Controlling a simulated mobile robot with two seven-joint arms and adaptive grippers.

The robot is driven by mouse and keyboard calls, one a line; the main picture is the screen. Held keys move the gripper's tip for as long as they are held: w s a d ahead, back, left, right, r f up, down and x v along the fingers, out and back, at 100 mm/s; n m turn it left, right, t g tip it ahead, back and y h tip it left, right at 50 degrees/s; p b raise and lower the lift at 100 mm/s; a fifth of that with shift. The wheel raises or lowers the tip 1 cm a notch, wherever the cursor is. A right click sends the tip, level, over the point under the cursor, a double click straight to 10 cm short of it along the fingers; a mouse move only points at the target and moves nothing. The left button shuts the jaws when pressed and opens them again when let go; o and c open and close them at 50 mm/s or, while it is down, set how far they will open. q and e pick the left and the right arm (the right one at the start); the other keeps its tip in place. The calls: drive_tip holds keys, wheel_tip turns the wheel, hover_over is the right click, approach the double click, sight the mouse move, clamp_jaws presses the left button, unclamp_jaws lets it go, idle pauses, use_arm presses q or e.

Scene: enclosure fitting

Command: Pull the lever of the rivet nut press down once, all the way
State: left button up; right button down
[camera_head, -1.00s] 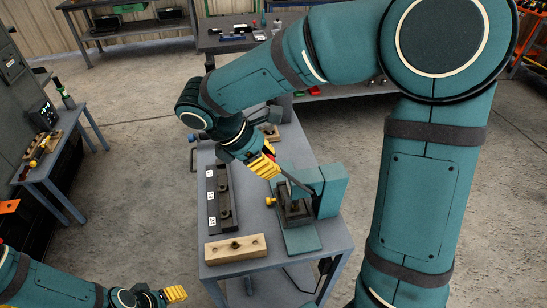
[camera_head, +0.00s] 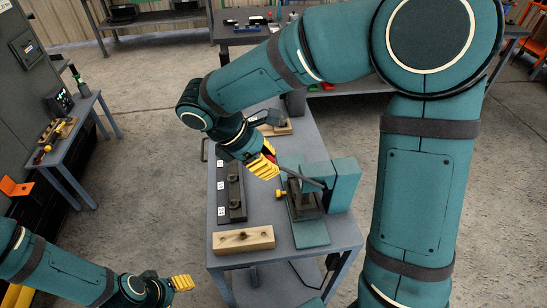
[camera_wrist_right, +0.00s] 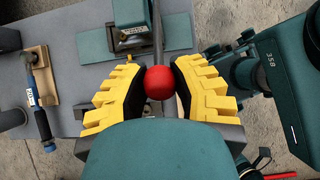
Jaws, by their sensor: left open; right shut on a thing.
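The teal rivet nut press (camera_head: 345,185) stands on the bench at its right side. Its dark lever (camera_head: 306,180) slants from the press up and left to my right gripper (camera_head: 264,165). In the right wrist view, the yellow fingers of that gripper (camera_wrist_right: 158,88) are shut on the lever's red ball knob (camera_wrist_right: 159,83), one on each side. The lever rod (camera_wrist_right: 158,35) runs from the knob to the press (camera_wrist_right: 130,12). My left gripper (camera_head: 183,283) is open and empty at the lower left, away from the press.
On the bench (camera_head: 285,265) lie a dark numbered rail (camera_head: 222,190) and a wooden block with a hole (camera_head: 243,240). A hammer-like tool (camera_wrist_right: 40,100) rests by a wooden holder farther back. A small side table (camera_head: 75,135) stands at the left, with free floor between.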

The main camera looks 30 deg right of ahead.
drive_tip(key=shift+w+a, duration=0.1)
drive_tip(key=shift+a, duration=0.05)
drive_tip(key=shift+r+p, duration=0.25)
drive_tip(key=shift+p, duration=0.3)
drive_tip(key=shift+s+d+r+p, duration=0.3)
drive_tip(key=shift+d+r+p, duration=0.5)
drive_tip(key=shift+d+r, duration=0.1)
drive_tip(key=shift+s+d+r+p, duration=0.25)
drive_tip(key=shift+d+r+p, duration=0.5)
drive_tip(key=shift+d+r, duration=0.15)
drive_tip(key=shift+s+d+r+p, duration=0.2)
drive_tip(key=shift+d+r+p, duration=0.15)
drive_tip(key=shift+d, duration=0.25)
drive_tip(key=shift+s+d+r+p, duration=0.2)
drive_tip(key=shift+d+r+p, duration=0.15)
drive_tip(key=shift+d, duration=0.2)
drive_tip(key=s+d+r+p, duration=0.1)
drive_tip(key=d+p, duration=0.1)
drive_tip(key=d, duration=0.3)
drive_tip(key=shift+s+d+r, duration=0.3)
drive_tip(key=shift+s+r, duration=0.05)
drive_tip(key=shift+r, duration=0.05)
drive_tip(key=c, duration=0.5)
unclamp_jaws()
drive_tip(key=shift+a, duration=0.1)
drive_tip(key=shift+c, duration=0.2)
